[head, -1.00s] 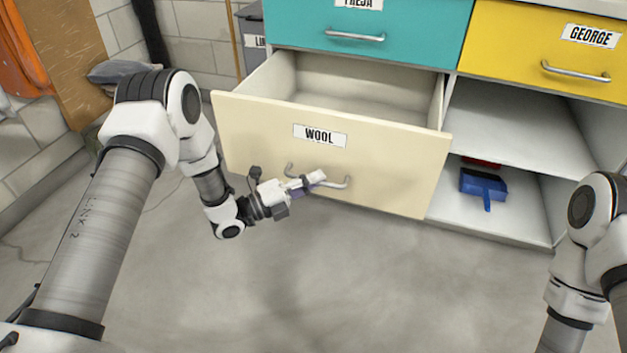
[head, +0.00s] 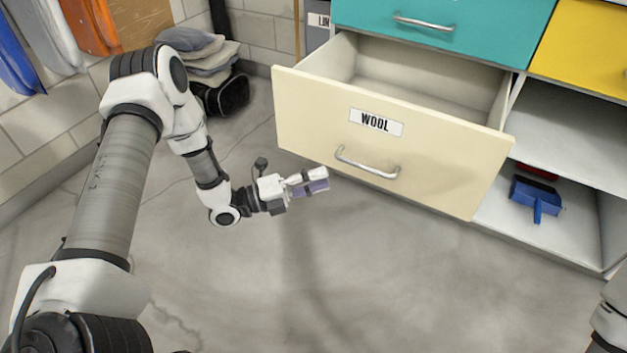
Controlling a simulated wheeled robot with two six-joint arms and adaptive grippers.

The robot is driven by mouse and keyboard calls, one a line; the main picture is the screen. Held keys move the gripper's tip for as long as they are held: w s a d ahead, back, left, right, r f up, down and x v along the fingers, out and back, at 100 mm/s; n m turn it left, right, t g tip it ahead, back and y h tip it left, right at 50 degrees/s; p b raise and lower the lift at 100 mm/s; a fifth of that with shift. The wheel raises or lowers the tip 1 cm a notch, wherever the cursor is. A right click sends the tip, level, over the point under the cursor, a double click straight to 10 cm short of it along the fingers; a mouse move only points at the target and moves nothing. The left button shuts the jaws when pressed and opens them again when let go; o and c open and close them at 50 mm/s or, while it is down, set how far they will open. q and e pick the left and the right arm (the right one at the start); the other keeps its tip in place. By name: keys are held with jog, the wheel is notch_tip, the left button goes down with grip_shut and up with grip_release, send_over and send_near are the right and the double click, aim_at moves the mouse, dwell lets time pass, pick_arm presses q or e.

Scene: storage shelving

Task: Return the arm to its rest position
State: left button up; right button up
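My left gripper (head: 318,181) is off the drawer, just left of and below the left end of the metal handle (head: 367,164). Its two fingers show apart, with nothing between them, so it looks open and empty. The cream drawer labelled WOOL (head: 430,165) is pulled out and its visible inside is empty. My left arm comes in from the left and bends down over the floor. Part of my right arm shows at the lower right edge; its gripper is out of view.
A teal drawer (head: 480,22) and a yellow drawer (head: 590,50) are shut above. A blue dustpan (head: 536,195) lies on the lower shelf at right. Folded grey cloths (head: 195,50) are stacked against the wall. The concrete floor (head: 380,280) in front is clear.

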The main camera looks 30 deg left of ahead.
pick_arm(q)
jog(key=shift+s+a, duration=0.4)
jog(key=shift+s, duration=0.05)
jog(key=shift+f, duration=0.1)
jog(key=s+d+f+n+g+y, duration=0.3)
jog(key=s+d+f+n, duration=0.15)
jog(key=f, duration=0.25)
jog(key=s+d+f+n+g+y, duration=0.2)
jog(key=s+d+f+n+y, duration=0.15)
jog(key=d+f, duration=0.35)
jog(key=s+a+f+n+g+y, duration=0.4)
jog(key=s+a+n, duration=0.1)
jog(key=s+n, duration=0.55)
jog(key=s+a+f+n+g+y, duration=0.35)
jog(key=s+a+n, duration=0.25)
jog(key=s+n, duration=0.4)
notch_tip(320, 180, up, 38)
jog(key=w+n+p, duration=0.1)
jog(key=p, duration=3.7)
jog(key=shift+w+d+r+g+y, duration=0.15)
jog(key=shift+w+d+g+y, duration=0.05)
jog(key=shift+d+g+y, duration=0.15)
